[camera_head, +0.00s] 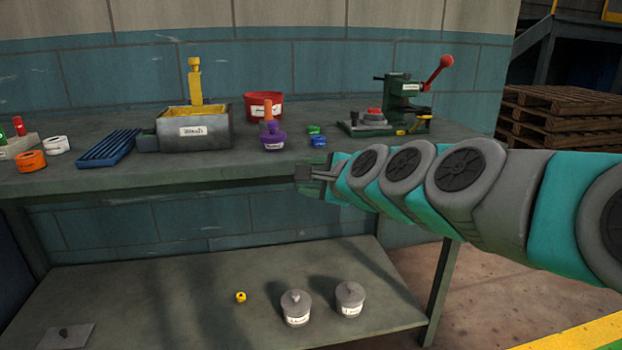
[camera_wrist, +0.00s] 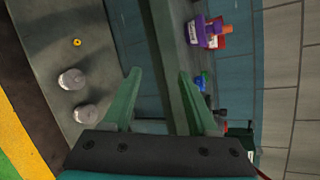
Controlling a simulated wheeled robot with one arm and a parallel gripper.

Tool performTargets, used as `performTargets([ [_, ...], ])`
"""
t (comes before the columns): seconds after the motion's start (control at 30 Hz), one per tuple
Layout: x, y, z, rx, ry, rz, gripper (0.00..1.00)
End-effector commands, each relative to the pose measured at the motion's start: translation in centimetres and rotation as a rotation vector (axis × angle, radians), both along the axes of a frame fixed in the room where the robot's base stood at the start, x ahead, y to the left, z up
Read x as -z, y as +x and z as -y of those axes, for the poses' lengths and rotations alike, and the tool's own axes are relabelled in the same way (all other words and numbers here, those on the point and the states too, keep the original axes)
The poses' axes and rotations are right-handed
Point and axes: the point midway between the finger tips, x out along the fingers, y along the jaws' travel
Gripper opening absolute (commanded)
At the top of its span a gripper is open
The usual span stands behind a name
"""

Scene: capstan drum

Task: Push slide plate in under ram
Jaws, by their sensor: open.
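A green press (camera_head: 405,95) with a red-knobbed lever (camera_head: 439,72) stands at the back right of the bench. Its slide plate (camera_head: 365,128) is a flat grey plate at the press's left side, with a grey and red round piece (camera_head: 374,116) on it. The ram's exact position over the plate is too small to tell. My gripper (camera_head: 306,173) is at the bench's front edge, left of and in front of the press, apart from it. In the wrist view my gripper (camera_wrist: 157,88) has its two green fingers apart with nothing between them.
On the bench (camera_head: 215,173) stand a grey box (camera_head: 195,130), a purple container (camera_head: 274,139), a red bin (camera_head: 263,106), a blue rack (camera_head: 108,148) and small green and blue pieces. The lower shelf (camera_head: 190,300) holds two lidded pots and a yellow piece (camera_head: 241,297).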

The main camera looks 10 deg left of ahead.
Motion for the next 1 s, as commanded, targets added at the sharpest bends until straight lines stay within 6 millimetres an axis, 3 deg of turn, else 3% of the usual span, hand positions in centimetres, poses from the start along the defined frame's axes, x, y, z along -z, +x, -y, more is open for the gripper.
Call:
performTargets([
  [0.43,0.6,-0.5,0.0,-0.020,-0.033,-0.001,0.59],
  [0.57,2.3,-2.3,0.4,-0.083,-0.145,0.000,0.59],
  [0.67,5.8,-5.8,1.4,-0.206,-0.342,-0.011,0.59],
  [0.77,10.0,-10.3,3.7,-0.365,-0.576,-0.035,0.59],
  [1.0,19.1,-22.1,11.6,-0.775,-0.995,-0.188,0.59],
])
